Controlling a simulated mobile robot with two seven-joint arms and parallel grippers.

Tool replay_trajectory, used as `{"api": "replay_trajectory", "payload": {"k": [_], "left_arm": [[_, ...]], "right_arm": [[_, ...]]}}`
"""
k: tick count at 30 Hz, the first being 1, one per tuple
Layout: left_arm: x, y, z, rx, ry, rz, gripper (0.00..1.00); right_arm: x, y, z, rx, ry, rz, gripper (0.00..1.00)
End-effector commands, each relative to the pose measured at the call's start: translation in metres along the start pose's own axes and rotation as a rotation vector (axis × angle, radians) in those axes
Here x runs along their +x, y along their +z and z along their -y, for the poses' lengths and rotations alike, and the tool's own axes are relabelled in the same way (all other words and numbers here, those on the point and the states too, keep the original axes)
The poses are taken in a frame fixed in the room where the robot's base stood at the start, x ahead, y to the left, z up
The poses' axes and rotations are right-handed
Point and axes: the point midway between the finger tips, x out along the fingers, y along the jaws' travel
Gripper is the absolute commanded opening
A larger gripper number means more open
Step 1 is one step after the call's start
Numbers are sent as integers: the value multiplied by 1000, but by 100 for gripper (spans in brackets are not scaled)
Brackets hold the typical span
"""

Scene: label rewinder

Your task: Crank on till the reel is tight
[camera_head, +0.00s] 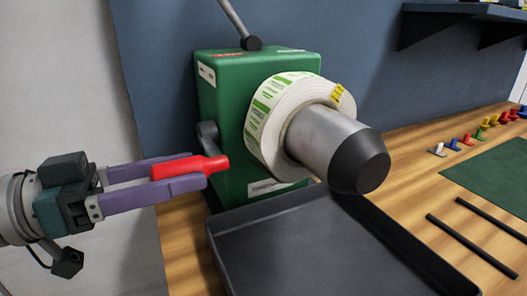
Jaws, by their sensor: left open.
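The green rewinder (222,95) stands on the wooden bench with a reel of white labels (262,125) with green print on its side. A yellow tab (337,95) shows at the reel's upper right edge. A grey metal core with a black end (360,162) sticks out of the reel. The red crank handle (190,167) is at the rewinder's left, by a dark crank arm (208,135). My left gripper (190,173), with purple fingers, is open, and the red handle appears to lie between the fingers. My right gripper is not in view.
A dark tray (228,262) lies in front of the rewinder. Two black rods (470,243) and a green mat (495,175) lie to the right. Several coloured small pieces (467,140) line the bench's back. A dark shelf (455,20) hangs on the blue wall.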

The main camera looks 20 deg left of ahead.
Motion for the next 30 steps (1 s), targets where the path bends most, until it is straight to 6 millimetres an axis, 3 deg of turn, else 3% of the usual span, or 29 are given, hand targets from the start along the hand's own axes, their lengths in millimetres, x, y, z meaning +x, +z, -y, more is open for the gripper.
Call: {"api": "replay_trajectory", "payload": {"k": [5, 22, 30], "left_arm": [[0, 0, 0, 0, 0, 0, 65], [0, 0, 0, 0, 0, 0, 1], [0, 0, 0, 0, 1, -1, 0]], "right_arm": [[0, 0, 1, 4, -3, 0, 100], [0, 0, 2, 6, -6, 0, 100], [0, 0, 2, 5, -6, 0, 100]]}}
